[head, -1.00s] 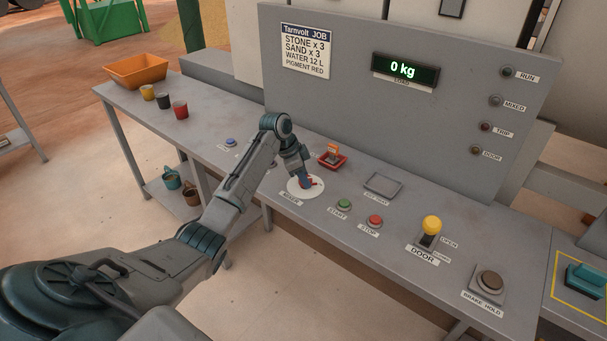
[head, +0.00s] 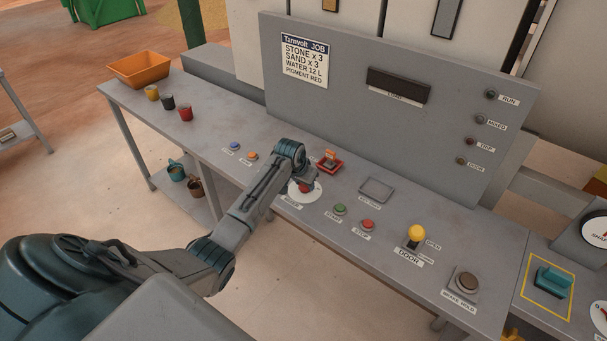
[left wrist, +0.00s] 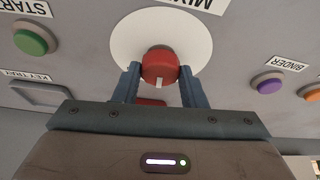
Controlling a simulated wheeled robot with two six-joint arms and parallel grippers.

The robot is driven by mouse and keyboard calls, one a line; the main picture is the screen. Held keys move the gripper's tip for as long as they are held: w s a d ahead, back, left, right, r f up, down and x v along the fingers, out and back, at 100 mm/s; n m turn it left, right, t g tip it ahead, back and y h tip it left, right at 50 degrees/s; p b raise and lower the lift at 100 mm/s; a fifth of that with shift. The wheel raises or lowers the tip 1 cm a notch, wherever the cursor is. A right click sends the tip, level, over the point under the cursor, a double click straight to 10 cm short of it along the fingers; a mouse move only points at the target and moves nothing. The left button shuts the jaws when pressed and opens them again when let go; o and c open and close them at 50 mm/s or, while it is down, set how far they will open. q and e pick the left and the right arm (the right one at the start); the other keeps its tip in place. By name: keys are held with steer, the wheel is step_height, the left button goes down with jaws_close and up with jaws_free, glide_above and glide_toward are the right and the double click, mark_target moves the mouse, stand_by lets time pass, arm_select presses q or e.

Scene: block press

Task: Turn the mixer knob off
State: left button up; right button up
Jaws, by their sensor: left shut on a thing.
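The mixer knob (left wrist: 160,66) is red with a white mark and sits on a round white plate (left wrist: 122,38). In the left wrist view the mark points toward the bottom of the picture. My left gripper (left wrist: 159,74) has one finger on each side of the knob and is shut on it. In the head view the knob (head: 305,188) and its white plate (head: 314,195) are partly hidden under my left wrist. My right gripper is in neither view.
The green start button (head: 340,208), red stop button (head: 368,224) and yellow door lever (head: 416,233) stand right of the knob. An orange switch on a red base (head: 330,162) is close behind. The load display (head: 398,86) is dark.

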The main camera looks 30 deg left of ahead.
arm_select(q)
steer(key=n+p, duration=0.1)
steer(key=n+y+p, duration=0.1)
steer(key=n, duration=0.1)
steer(key=shift+w+d+r+n+p, duration=0.1)
steer(key=shift+r+n+p, duration=0.15)
steer(key=shift+n+p, duration=0.15)
steer(key=shift+f+n+g+y+p, duration=0.1)
steer(key=shift+n+g+y+p, duration=0.5)
steer(key=shift+n, duration=1.3)
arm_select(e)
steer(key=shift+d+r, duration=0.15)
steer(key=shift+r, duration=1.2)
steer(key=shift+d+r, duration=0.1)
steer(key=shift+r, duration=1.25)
arm_select(q)
steer(key=shift+y, duration=0.3)
steer(key=o, duration=0.8)
steer(key=shift+o, duration=0.9)
steer(key=shift+f, duration=0.1)
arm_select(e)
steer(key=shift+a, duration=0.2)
arm_select(q)
steer(key=b+v, duration=0.2)
steer(key=v, duration=0.9)
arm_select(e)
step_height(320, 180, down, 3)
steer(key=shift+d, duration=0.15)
